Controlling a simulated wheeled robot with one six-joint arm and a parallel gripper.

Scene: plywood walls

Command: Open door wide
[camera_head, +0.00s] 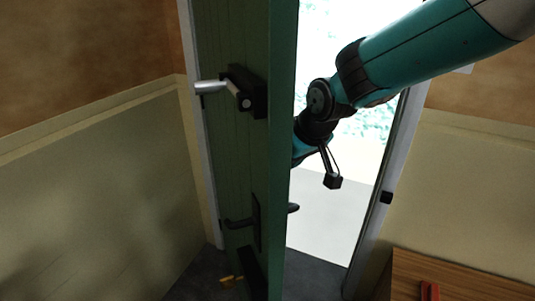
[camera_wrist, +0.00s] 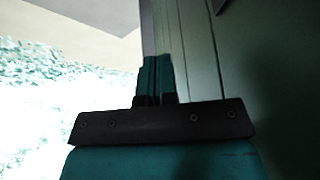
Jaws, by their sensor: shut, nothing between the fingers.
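A green door (camera_head: 240,170) stands partly open in the head view, its edge turned toward me. My arm reaches through the gap to the right of the door edge. My gripper's fingers are hidden behind the door in the head view. In the wrist view my gripper (camera_wrist: 155,75) is shut and empty, with the green door surface (camera_wrist: 270,80) close on its right. I cannot tell whether they touch.
The white door frame (camera_head: 385,185) with a dark latch plate (camera_head: 387,197) stands to the right. Bright open space shows through the doorway. A wooden cabinet top (camera_head: 455,280) with a red object (camera_head: 429,291) is at the lower right. A panelled wall (camera_head: 100,200) is at the left.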

